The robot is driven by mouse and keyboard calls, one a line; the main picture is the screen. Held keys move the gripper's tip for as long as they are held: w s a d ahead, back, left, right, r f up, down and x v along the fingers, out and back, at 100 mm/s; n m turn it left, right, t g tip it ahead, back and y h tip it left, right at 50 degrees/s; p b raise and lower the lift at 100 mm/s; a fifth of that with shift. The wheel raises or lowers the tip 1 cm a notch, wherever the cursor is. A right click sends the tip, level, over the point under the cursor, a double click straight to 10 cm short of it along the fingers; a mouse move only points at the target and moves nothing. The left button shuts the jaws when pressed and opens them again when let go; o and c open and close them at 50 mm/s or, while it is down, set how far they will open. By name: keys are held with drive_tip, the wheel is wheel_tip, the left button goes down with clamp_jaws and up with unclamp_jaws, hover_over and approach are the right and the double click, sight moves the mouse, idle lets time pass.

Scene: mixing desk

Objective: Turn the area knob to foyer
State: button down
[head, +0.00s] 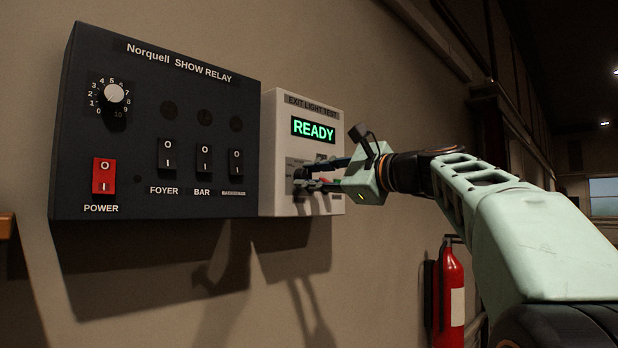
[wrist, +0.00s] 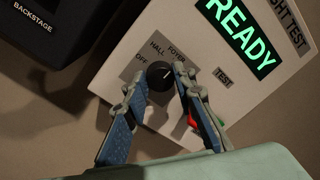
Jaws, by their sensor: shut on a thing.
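The area knob (wrist: 160,76) is small, round and black on the white exit light test box (head: 335,110). In the wrist view, OFF, HALL and FOYER labels (wrist: 177,53) curve around it. A small pale mark on the knob seems to face up and right, roughly toward FOYER; I cannot tell whether it lines up exactly. My gripper (head: 300,179) is at the lower left of the box, its fingers on either side of the knob and shut on it. The fingers hide most of the knob in the head view.
A green READY display (head: 313,130) is lit above. A red part (wrist: 192,122) shows beside the right finger, near the TEST label. The dark Show Relay panel (head: 150,200), with switches and a dial, adjoins on the left. A fire extinguisher (head: 453,290) hangs lower right.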

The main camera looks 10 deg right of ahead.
drive_tip(key=c, duration=1.6)
unclamp_jaws()
drive_tip(key=v, duration=1.2)
